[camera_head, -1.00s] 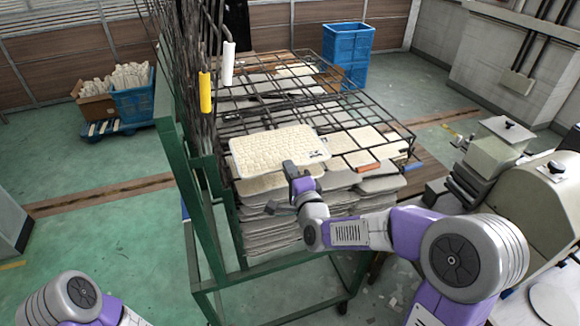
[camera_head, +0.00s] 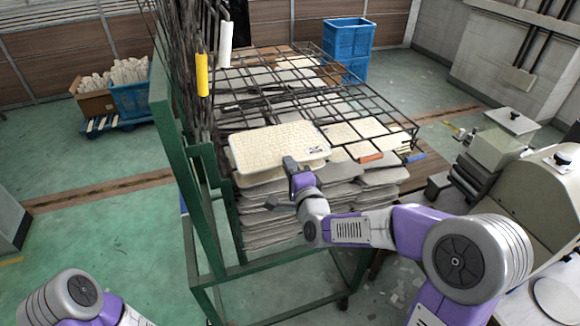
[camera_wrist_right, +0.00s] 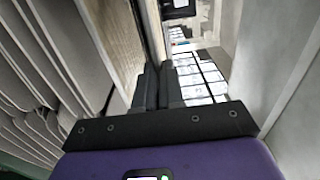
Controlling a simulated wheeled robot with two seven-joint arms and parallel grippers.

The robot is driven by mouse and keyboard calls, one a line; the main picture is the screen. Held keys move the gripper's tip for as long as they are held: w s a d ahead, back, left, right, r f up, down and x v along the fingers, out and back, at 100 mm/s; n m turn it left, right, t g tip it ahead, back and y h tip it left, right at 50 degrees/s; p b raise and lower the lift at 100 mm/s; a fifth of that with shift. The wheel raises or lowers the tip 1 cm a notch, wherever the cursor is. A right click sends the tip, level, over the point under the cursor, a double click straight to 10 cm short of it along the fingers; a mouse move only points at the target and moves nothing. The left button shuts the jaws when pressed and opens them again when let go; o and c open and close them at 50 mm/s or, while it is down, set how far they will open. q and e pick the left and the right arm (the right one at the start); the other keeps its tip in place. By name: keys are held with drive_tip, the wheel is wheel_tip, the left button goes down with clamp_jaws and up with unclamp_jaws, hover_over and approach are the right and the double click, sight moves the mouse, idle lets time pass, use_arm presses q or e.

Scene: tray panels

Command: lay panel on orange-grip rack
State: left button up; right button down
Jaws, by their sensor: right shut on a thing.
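The cream, bumpy panel (camera_head: 275,146) is held nearly flat over the front left of the stack in the head view, with a small dark mark at its right end. My right gripper (camera_head: 290,165) is shut on its near edge. The gripper fingers (camera_wrist_right: 157,88) also show in the wrist view. The orange grip (camera_head: 371,157) is on the front edge of a dark wire rack (camera_head: 345,146) lying over the stack, right of the panel. The panel hides part of the wires; I cannot tell whether it touches them. My left gripper is out of view.
A blue grip (camera_head: 414,158) is right of the orange one. Upright racks with yellow (camera_head: 202,75) and white (camera_head: 225,45) grips stand at the left, by the green frame (camera_head: 172,130). Grey panels (camera_head: 275,222) are stacked below. A machine (camera_head: 540,195) stands at the right.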

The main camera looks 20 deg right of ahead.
drive_tip(key=shift+f+b, duration=0.25)
drive_tip(key=shift+b, duration=0.1)
idle(0.3)
drive_tip(key=c, duration=1.2)
unclamp_jaws()
drive_tip(key=shift+o, duration=0.2)
drive_tip(key=shift+f+b, duration=0.4)
drive_tip(key=shift+b, duration=0.4)
drive_tip(key=shift+s, duration=0.1)
drive_tip(key=s+b, duration=0.3)
drive_tip(key=s, duration=0.3)
drive_tip(key=shift+s, duration=0.4)
idle(0.6)
drive_tip(key=shift+d, duration=0.1)
